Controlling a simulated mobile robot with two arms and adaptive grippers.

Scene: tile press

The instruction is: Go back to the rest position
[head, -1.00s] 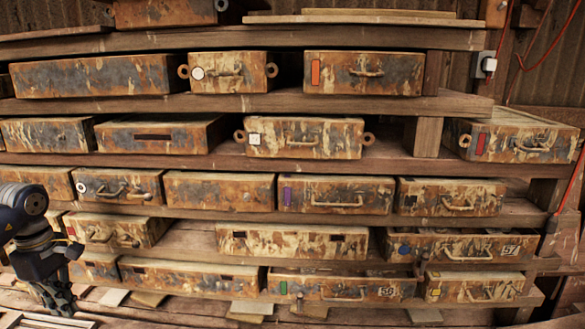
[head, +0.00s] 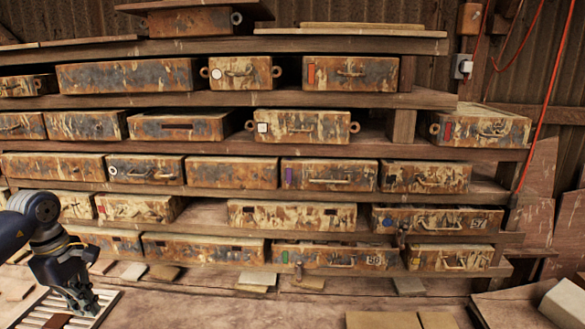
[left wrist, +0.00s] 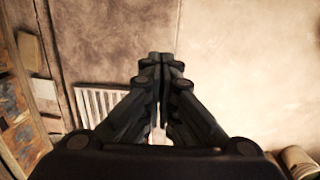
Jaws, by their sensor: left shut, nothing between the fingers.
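My left gripper (head: 84,303) hangs at the lower left of the head view, in front of the shelves and over a slatted rack (head: 100,312). In the left wrist view its dark fingers (left wrist: 161,62) are closed together with nothing between them. The slatted rack also shows behind the fingers in the left wrist view (left wrist: 92,100). My right gripper is not in view.
Wooden shelves (head: 330,100) with several rusty metal drawers fill the back. Loose tiles (head: 258,279) lie on the surface below. A pale block (head: 566,303) sits at the lower right. A red cable (head: 547,100) hangs at the right.

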